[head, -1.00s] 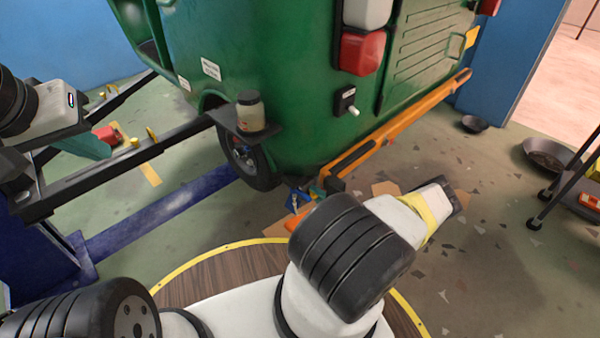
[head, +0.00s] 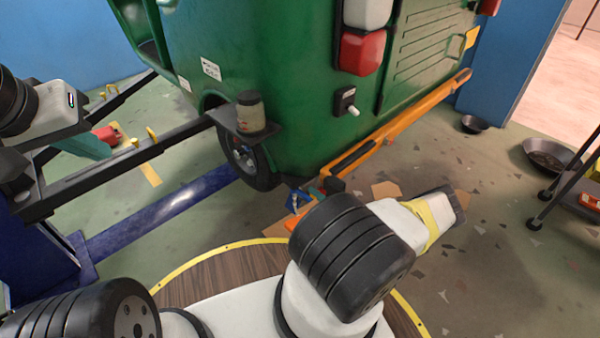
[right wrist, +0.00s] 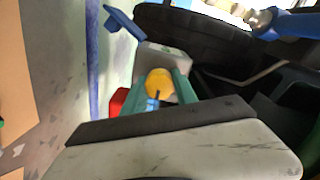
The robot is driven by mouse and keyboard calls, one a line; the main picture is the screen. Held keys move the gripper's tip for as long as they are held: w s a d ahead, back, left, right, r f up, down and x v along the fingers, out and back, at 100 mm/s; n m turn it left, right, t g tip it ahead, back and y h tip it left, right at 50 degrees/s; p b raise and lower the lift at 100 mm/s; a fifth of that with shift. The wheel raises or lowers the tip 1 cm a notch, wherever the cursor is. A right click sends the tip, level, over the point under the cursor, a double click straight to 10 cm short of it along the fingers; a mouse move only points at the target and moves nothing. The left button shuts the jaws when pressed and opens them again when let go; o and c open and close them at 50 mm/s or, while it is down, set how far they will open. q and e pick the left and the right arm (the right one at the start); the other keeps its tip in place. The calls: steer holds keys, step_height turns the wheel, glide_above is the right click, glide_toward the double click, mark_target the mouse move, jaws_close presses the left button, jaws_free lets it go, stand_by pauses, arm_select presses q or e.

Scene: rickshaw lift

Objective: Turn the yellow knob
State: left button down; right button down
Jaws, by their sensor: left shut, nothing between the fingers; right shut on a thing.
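In the right wrist view, the round yellow knob (right wrist: 159,82) sits in front of a grey block (right wrist: 166,58). The teal fingers of my right gripper (right wrist: 161,88) lie on either side of the knob and are shut on it. A blue lever (right wrist: 124,22) stands up left of the block, and a red part (right wrist: 117,103) shows beside the left finger. In the head view my right arm hides most of this spot. My left gripper (head: 98,148) is shut and empty at the left, above the floor, far from the knob.
The green rickshaw (head: 270,90) stands ahead, its wheel (head: 240,160) near the floor. A dark lift arm (head: 110,175) carries a jar (head: 250,112) on its end pad. An orange bumper bar (head: 400,122) runs along the rickshaw. Dark pans (head: 548,154) lie on the floor at right.

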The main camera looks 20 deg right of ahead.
steer(key=shift+f, duration=0.1)
steer(key=c, duration=1)
jaws_free()
steer(key=v, duration=0.8)
